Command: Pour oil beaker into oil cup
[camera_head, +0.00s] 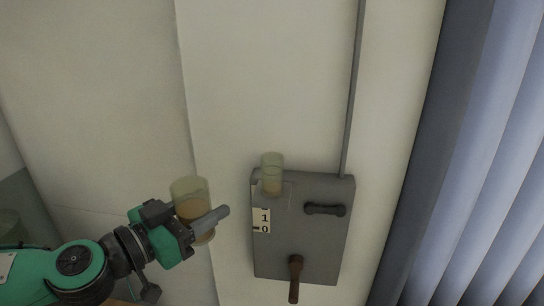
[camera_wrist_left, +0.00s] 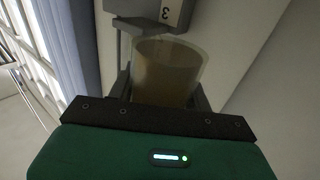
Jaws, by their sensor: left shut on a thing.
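The oil beaker (camera_head: 190,191) is a clear glass with tan liquid inside, at the left of centre in the head view. My left gripper (camera_head: 206,226) is shut on it and holds it nearly upright, left of the grey box. The beaker also shows in the left wrist view (camera_wrist_left: 170,66), between the fingers. The oil cup (camera_head: 271,174) is a smaller clear glass with some tan content, at the top left corner of the grey box. The beaker and the cup are apart. My right gripper is not in view.
The grey box (camera_head: 325,235) has a dark handle (camera_head: 324,210), a brown lever (camera_head: 295,275) and a label reading 1 and 0 (camera_head: 262,220). A thin conduit (camera_head: 352,90) rises above it. Blue-grey slats (camera_head: 480,170) stand at the right. The pale wall between beaker and box is clear.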

